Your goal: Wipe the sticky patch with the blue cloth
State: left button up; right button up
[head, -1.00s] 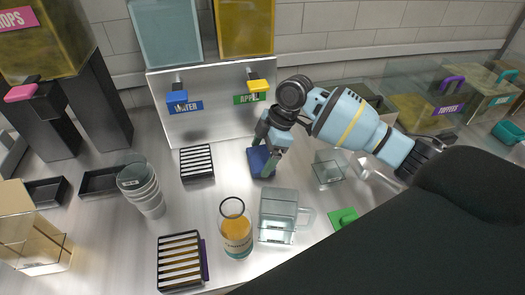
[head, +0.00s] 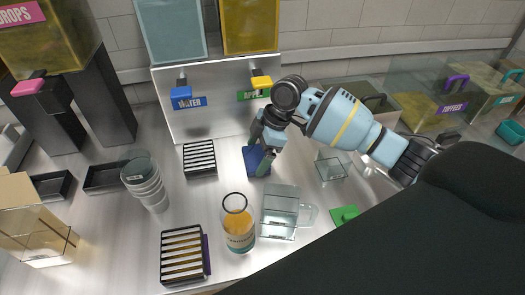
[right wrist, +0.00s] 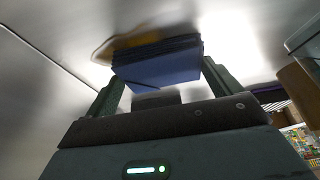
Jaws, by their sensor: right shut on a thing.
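The blue cloth (head: 252,161) is a folded dark blue pad on the metal counter, in front of the dispenser panel. My right gripper (head: 262,154) is shut on it from above, with its fingers on either side. In the right wrist view the cloth (right wrist: 158,66) sits between the two dark green fingers. An amber-brown patch (right wrist: 106,50) shows on the counter past the cloth's edge there, partly hidden by the cloth. I cannot make out the patch in the head view. My left gripper is not in view.
An orange-filled bottle (head: 238,226) and a clear mug (head: 283,214) stand in front of the cloth. Slatted black trays (head: 200,158) and stacked cups (head: 147,186) stand to the left. A white panel (head: 220,118) with blue and yellow taps stands behind. A green piece (head: 346,215) lies right.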

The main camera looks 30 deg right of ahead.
jog(key=o, duration=0.4)
jog(key=shift+c, duration=0.2)
jog(key=c, duration=0.4)
jog(key=shift+o, duration=0.2)
jog(key=shift+s+d, duration=0.25)
jog(key=shift+d, duration=0.55)
jog(key=shift+s+d+f, duration=0.2)
jog(key=shift+d, duration=0.5)
jog(key=shift+s+d+p, duration=0.15)
jog(key=shift+d+p, duration=0.2)
jog(key=shift+d, duration=0.2)
jog(key=o, duration=0.3)
jog(key=c, duration=0.3)
jog(key=shift+w+a+r, duration=0.1)
jog(key=shift+w+a, duration=0.1)
jog(key=shift+a, duration=0.45)
jog(key=shift+w+a, duration=0.15)
jog(key=shift+a, duration=0.45)
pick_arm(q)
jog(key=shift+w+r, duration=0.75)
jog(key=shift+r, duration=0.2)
pick_arm(e)
jog(key=shift+w+a, duration=0.1)
jog(key=shift+a, duration=0.2)
